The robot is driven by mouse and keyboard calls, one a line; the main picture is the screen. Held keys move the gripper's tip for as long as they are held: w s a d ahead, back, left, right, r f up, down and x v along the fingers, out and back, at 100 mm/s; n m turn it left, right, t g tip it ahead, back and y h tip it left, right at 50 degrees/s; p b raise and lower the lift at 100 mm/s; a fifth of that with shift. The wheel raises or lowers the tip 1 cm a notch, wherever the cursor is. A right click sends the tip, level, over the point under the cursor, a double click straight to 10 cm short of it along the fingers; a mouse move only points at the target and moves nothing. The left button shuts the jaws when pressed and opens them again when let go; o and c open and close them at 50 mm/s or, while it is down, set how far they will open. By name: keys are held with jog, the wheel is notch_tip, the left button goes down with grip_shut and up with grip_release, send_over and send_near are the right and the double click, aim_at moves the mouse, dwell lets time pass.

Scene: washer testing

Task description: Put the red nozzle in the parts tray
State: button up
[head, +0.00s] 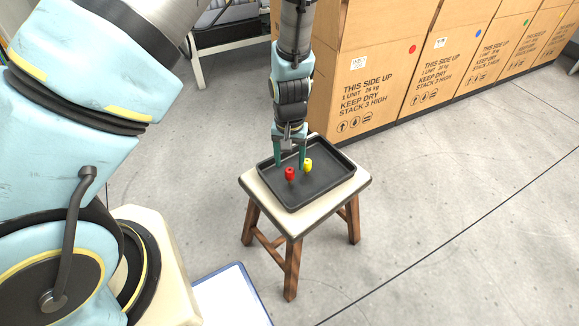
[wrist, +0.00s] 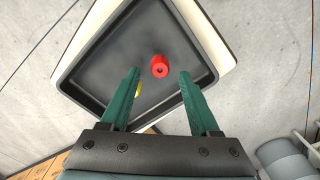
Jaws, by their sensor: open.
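The red nozzle (head: 290,174) stands in the black parts tray (head: 325,183), toward its left side in the head view. In the wrist view the red nozzle (wrist: 160,66) shows ahead of and between the fingertips, apart from them. A yellow nozzle (head: 308,164) is in the tray just right of the red one; in the wrist view it (wrist: 138,90) is partly hidden by a green finger. My gripper (head: 291,164) is open and empty over the tray, its green fingers pointing down. The gripper also shows in the wrist view (wrist: 160,73). The tray (wrist: 88,80) fills much of that view.
The tray rests on a pale-topped stool (head: 358,182) with wooden legs. A row of tall cardboard boxes (head: 375,70) stands behind it to the right. A blue-edged white panel (head: 230,297) lies at the lower left. The floor right of the stool is clear.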

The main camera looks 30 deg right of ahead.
aim_at(290, 170)
notch_tip(290, 170, up, 7)
jog(key=p, duration=0.1)
jog(key=w+a+r+n, duration=0.1)
jog(key=w+a+r, duration=0.25)
jog(key=a, duration=0.25)
jog(key=w+a+r+n+h, duration=0.1)
jog(key=w+a+r+n, duration=0.1)
jog(key=a+r, duration=0.25)
jog(key=w+a+r+n, duration=0.1)
jog(key=w+a+r, duration=0.2)
jog(key=a, duration=0.3)
jog(key=a+r+n, duration=0.1)
jog(key=a+r, duration=0.2)
jog(key=a, duration=0.6)
jog(key=s+a+r+n+t, duration=0.1)
jog(key=a+r, duration=0.3)
jog(key=a, duration=0.4)
jog(key=shift+a+r+n+t+y, duration=0.15)
jog(key=shift+a+n+t+y, duration=0.15)
jog(key=shift+a+n+y, duration=0.15)
jog(key=shift+d, duration=0.1)
notch_tip(290, 170, up, 11)
jog(key=p, duration=1.1)
jog(key=shift+r, duration=0.2)
